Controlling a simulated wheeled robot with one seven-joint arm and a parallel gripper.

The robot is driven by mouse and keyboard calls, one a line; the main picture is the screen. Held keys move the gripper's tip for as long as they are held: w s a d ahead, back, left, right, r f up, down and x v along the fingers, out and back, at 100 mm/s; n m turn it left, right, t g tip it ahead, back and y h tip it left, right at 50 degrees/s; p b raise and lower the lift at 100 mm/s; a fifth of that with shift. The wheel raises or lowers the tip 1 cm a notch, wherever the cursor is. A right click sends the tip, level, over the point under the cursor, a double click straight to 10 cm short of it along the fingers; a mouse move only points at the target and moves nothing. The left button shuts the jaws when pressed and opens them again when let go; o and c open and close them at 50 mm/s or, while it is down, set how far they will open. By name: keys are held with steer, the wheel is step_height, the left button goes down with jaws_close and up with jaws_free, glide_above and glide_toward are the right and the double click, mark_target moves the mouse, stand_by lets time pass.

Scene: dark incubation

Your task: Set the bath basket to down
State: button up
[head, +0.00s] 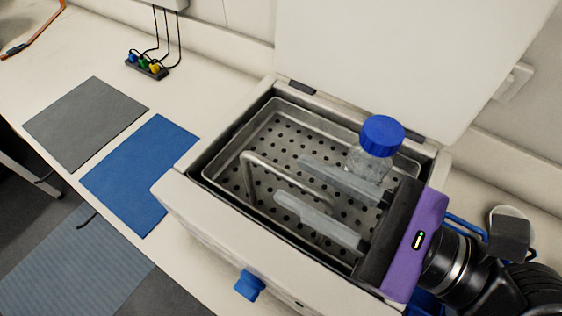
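The bath basket (231,150) is a perforated steel tray inside the white water bath (190,193), with its rim a little below the bath's top edge. A bent steel handle (262,163) rises from the basket. My gripper (290,178) reaches in from the right, its two grey fingers apart. The handle's bar runs into the gap between the fingers; I cannot tell whether either finger touches it. A clear bottle with a blue cap (382,136) stands at the basket's back right, partly hidden behind the far finger. The gripper body hides the basket's right end.
The bath's white lid (370,60) stands open behind. A blue knob (249,285) is on the bath's front. Grey (86,122) and blue mats (140,175) lie flat on the bench at left. A small block with coloured plugs (146,68) and cables sits near the wall.

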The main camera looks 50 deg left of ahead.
mark_target(285, 172)
steer(key=shift+x, duration=1.7)
jaws_close()
steer(key=shift+w, duration=0.1)
